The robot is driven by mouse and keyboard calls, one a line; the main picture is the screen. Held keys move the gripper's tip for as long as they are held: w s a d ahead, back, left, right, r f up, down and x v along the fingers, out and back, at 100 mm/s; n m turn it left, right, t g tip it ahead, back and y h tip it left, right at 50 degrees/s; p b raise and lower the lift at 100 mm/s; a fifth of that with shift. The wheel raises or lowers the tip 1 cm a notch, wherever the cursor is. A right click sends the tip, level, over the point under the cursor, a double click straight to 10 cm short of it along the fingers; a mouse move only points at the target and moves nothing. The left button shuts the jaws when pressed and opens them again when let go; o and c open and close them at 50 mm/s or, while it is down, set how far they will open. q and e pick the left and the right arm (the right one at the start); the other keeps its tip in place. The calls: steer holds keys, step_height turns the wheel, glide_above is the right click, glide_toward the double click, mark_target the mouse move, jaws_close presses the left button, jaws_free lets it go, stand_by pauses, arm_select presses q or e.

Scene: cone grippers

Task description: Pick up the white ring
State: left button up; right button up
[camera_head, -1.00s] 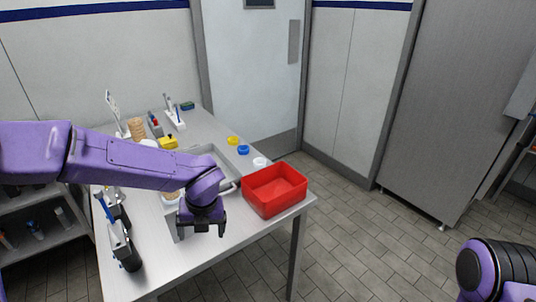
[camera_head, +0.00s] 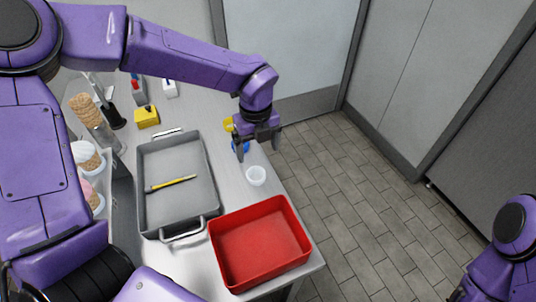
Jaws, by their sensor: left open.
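The white ring (camera_head: 256,176) lies on the metal table, right of the grey tray and behind the red bin. My left gripper (camera_head: 257,144) is open and points down, just behind the white ring and over a blue ring (camera_head: 240,147). The blue ring is partly hidden by the fingers. A yellow ring (camera_head: 229,125) shows partly behind the gripper. Whether the fingers touch the blue ring I cannot tell. Part of my right arm is at the lower right edge; its gripper is out of view.
A red bin (camera_head: 217,242) stands at the table's front right corner. A grey tray (camera_head: 143,190) with a yellow pen (camera_head: 171,184) lies to the left. Ice cream cones (camera_head: 86,108) and a yellow block (camera_head: 147,117) stand farther left. The table's right edge is close to the rings.

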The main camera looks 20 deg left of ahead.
arm_select(q)
steer(key=f, duration=0.2)
steer(key=s+f, duration=0.1)
steer(key=f, duration=0.1)
steer(key=shift+s, duration=0.15)
steer(key=shift+s+f+p, duration=0.2)
steer(key=shift+s+p, duration=0.05)
steer(key=shift+p, duration=0.05)
steer(key=f, duration=0.2)
steer(key=w+f+p, duration=0.1)
steer(key=f, duration=0.2)
steer(key=shift+a, duration=0.15)
steer(key=shift+f, duration=0.3)
steer(key=shift+s, duration=0.15)
arm_select(e)
steer(key=shift+s+d+r, duration=0.1)
steer(key=shift+s+r, duration=0.2)
steer(key=shift+r, duration=0.2)
steer(key=shift+s+r, duration=0.25)
steer(key=shift+r, duration=0.25)
arm_select(q)
steer(key=shift+c, duration=1.3)
steer(key=c, duration=0.9)
